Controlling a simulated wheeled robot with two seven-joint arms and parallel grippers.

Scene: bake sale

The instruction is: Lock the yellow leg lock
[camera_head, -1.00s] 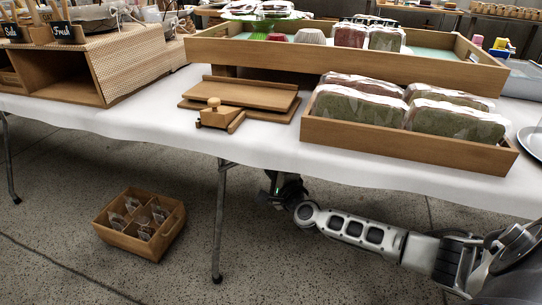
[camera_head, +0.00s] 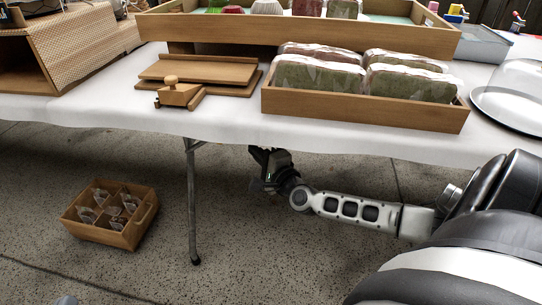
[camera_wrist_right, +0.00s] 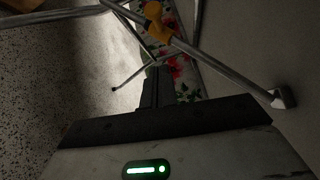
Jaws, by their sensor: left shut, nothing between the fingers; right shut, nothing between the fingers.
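In the right wrist view, a yellow leg lock (camera_wrist_right: 243,20) sits on a metal table-leg tube at the top. No contact with the lock shows. In the head view my right gripper (camera_head: 262,158) is under the front edge of the table, partly hidden by it, and the lock is hidden. My left gripper does not show; only a small grey piece, likely mine, shows at the bottom left edge.
The white-covered table (camera_head: 225,122) lies above my right arm, with a visible front leg (camera_head: 192,205). A wooden crate (camera_head: 95,232) with small bags stands on the floor at left. A tray (camera_head: 360,112) of wrapped loaves is near the table edge. Floor between crate and leg is clear.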

